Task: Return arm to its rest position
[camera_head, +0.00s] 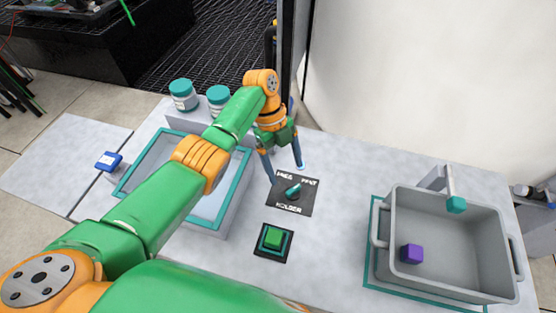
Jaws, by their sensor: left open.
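My left arm comes in from the left, green and orange, and reaches across the table. Its gripper (286,170) is open, with two dark fingers pointing down and a gap between them. It hangs above the far edge of a black holder plate (305,205) with white lettering. A small teal-tipped piece (293,189) sits on that plate, just below the gripper and apart from its fingers as far as I can see. My right gripper is not in view.
A grey tote (451,289) with a purple cube (411,254) stands at the right. A teal-rimmed tray (239,185) lies partly under my arm. Two teal-lidded jars (183,95) (219,97) stand behind. The table between plate and tote is clear.

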